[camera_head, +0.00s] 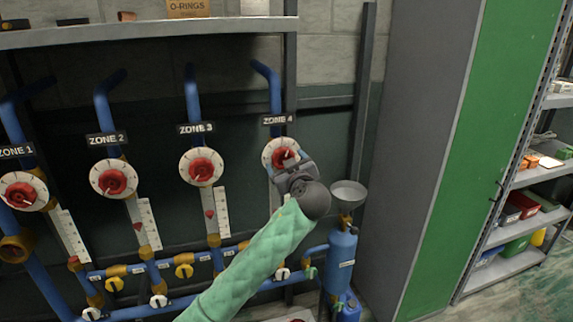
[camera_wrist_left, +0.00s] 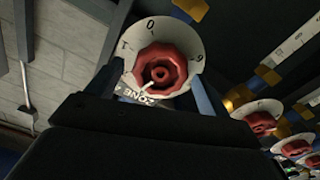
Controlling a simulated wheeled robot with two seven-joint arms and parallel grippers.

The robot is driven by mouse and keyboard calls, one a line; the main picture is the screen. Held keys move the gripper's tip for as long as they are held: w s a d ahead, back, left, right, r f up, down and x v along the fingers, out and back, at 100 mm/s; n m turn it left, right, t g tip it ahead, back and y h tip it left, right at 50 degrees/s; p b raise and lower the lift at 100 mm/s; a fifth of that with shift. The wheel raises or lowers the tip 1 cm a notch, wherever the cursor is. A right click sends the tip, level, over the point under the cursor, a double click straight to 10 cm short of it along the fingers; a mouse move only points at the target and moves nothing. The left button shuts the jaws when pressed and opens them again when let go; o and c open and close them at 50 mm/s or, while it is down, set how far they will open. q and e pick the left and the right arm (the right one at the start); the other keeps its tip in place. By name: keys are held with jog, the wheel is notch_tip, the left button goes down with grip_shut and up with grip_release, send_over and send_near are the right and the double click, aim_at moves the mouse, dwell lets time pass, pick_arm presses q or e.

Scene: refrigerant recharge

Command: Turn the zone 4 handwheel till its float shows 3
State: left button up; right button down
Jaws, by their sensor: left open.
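The zone 4 handwheel (camera_head: 285,157) is a red knob on a white numbered dial, under the ZONE 4 label (camera_head: 277,119). In the left wrist view the red handwheel (camera_wrist_left: 160,72) sits large in front of my left gripper. My left gripper (camera_head: 293,170) is at the lower right of this dial in the head view. In the left wrist view its two fingers stand apart on either side of the handwheel; I cannot tell whether they touch it. The zone 4 float and its scale are hidden behind my arm. My right gripper is not in view.
Dials for zone 1 (camera_head: 23,191), zone 2 (camera_head: 113,179) and zone 3 (camera_head: 201,167) stand in a row to the left, with float scales below. A blue cylinder with a grey funnel (camera_head: 348,193) stands close to the right. A grey cabinet (camera_head: 418,150) is beyond.

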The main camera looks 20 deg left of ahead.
pick_arm(q)
jog(key=b+v, duration=0.1)
jog(key=v, duration=0.6)
dwell(0.3)
